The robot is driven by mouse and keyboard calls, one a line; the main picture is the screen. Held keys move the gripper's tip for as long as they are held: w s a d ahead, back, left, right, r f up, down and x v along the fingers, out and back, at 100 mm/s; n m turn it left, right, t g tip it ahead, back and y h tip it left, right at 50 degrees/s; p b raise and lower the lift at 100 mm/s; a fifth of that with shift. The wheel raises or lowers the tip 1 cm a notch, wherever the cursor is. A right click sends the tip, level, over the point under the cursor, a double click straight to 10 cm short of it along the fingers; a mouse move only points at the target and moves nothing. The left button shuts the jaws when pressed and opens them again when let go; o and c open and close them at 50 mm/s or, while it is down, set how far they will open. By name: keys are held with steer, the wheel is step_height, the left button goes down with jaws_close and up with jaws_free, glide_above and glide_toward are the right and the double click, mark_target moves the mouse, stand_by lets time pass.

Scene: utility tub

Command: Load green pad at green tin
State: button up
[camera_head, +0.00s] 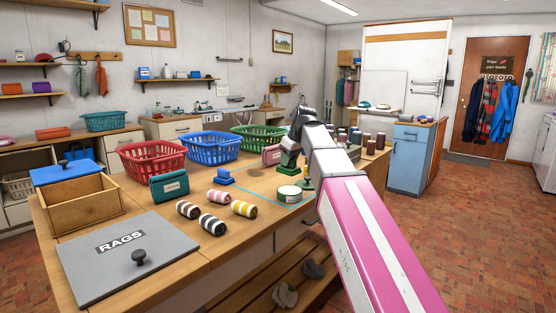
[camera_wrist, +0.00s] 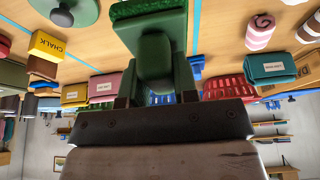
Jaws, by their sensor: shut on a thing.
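The green pad (camera_head: 288,161) is a block with a raised grip. My gripper (camera_head: 296,140) is shut on it and holds it over the wooden table. In the wrist view the green pad (camera_wrist: 155,58) fills the upper middle between my fingers (camera_wrist: 155,98), its rough green face at the top edge.
A blue pad (camera_head: 224,178), several striped rolls (camera_head: 216,223) and a teal pouch (camera_head: 169,187) lie left of the tin. Red (camera_head: 150,160), blue (camera_head: 212,148) and green baskets (camera_head: 259,138) stand behind. A grey RAGS lid (camera_head: 125,262) lies front left. Blue lines mark the tabletop.

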mark_target(290, 174)
steer(key=shift+d+f, duration=0.15)
steer(key=shift+d, duration=0.1)
steer(key=shift+f, duration=2.85)
steer(key=shift+f, duration=0.55)
steer(key=shift+r, duration=3.5)
